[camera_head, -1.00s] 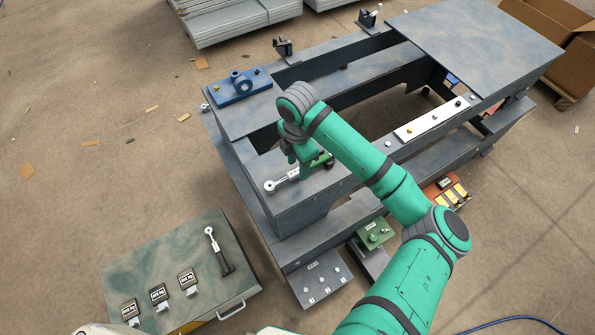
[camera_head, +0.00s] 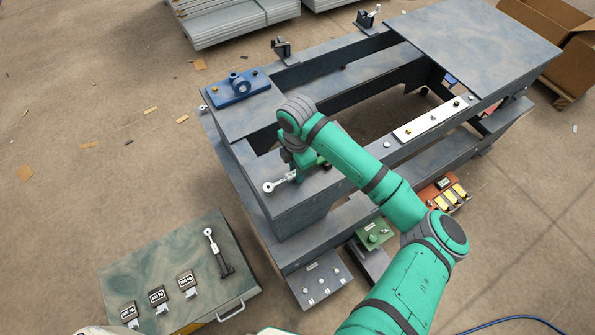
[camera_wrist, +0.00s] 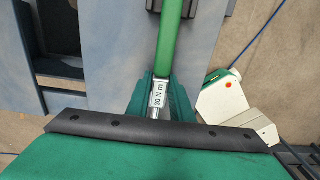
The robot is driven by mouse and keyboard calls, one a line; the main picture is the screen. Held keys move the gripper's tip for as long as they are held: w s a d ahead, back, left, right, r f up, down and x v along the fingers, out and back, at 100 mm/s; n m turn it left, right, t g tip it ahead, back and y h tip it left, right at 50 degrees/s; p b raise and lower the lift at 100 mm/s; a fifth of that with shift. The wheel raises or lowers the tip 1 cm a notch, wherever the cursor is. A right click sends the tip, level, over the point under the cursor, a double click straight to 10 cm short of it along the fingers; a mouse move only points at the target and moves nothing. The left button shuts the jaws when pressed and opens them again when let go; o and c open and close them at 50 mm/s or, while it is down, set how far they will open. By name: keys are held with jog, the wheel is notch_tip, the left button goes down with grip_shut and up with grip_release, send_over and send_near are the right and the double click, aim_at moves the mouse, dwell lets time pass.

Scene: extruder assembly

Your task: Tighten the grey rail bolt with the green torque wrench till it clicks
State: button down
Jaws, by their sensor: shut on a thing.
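My gripper (camera_wrist: 157,95) is shut on the green torque wrench (camera_wrist: 170,45), marked "30 N m" in the wrist view. In the head view the wrench's silver ring head (camera_head: 269,187) sticks out left of my gripper (camera_head: 301,168), over the near left part of the blue-grey frame (camera_head: 290,205). My arm hides most of the handle there. I cannot tell whether the ring head touches anything.
A blue bearing plate (camera_head: 240,90) sits on the frame's far left. A bolt tray (camera_head: 318,282) and green block (camera_head: 372,236) stand in front.

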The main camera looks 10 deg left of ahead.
jog(key=shift+r, duration=0.1)
jog(key=shift+w+d+r, duration=0.1)
jog(key=shift+r, duration=0.45)
notch_tip(320, 180, up, 2)
jog(key=shift+r, duration=0.15)
jog(key=s+d+r, duration=0.7)
jog(key=d+r, duration=0.2)
jog(key=d, duration=0.3)
jog(key=shift+r, duration=0.25)
jog(key=shift+s, duration=0.1)
